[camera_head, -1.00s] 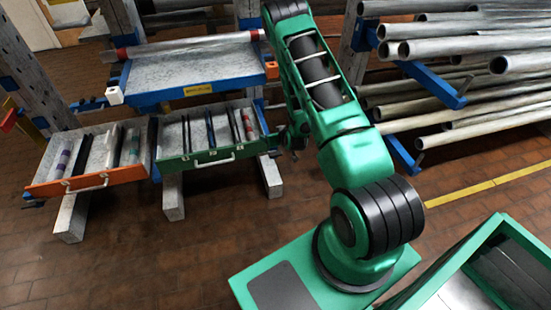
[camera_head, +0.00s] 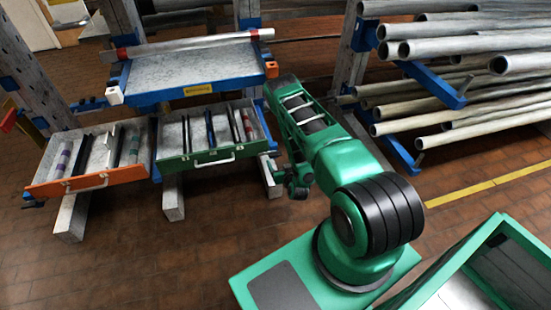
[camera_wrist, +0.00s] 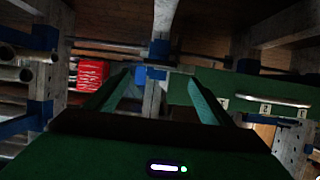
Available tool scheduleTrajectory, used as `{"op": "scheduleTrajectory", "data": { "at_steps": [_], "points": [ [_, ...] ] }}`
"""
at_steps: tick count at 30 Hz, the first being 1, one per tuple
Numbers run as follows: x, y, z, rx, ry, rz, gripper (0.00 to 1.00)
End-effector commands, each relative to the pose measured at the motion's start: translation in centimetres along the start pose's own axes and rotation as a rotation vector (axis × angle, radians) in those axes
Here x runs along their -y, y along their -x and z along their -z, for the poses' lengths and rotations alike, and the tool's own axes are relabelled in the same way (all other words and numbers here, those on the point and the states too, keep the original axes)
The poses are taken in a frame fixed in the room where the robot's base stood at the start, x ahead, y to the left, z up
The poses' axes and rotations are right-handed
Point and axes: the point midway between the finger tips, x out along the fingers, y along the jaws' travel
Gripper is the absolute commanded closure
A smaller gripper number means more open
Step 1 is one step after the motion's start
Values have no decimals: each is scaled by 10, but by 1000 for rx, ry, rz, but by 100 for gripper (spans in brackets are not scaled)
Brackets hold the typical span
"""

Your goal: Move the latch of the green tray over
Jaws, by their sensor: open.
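The green tray (camera_head: 178,165) is at the left in the head view, with a green front panel, a pale handle (camera_head: 214,163) and thin bars inside. Small pale fittings sit along the panel; which one is the latch I cannot tell. My gripper (camera_head: 284,174) is to the right of the tray's right end, apart from it, and its fingers are small there. In the wrist view my gripper (camera_wrist: 160,76) is open, with nothing between the fingers. The green panel (camera_wrist: 185,92) lies beyond the right finger, with its pale handle (camera_wrist: 272,99) and small fittings farther right.
An orange-fronted tray (camera_head: 120,176) stands left of the green one. A blue-edged shelf (camera_head: 190,75) with a pipe is above them. A rack of pipes (camera_head: 450,120) fills the right. Brick floor in front of the trays is clear.

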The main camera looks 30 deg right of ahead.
Motion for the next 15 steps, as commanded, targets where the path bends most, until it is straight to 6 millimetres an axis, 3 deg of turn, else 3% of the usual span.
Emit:
{"op": "scheduleTrajectory", "data": {
  "at_steps": [9,15],
  "points": [
    [-1,-54,1,-3,-2,-2,25],
    [-1,-70,0,0,-1,-1,25]
  ]
}}
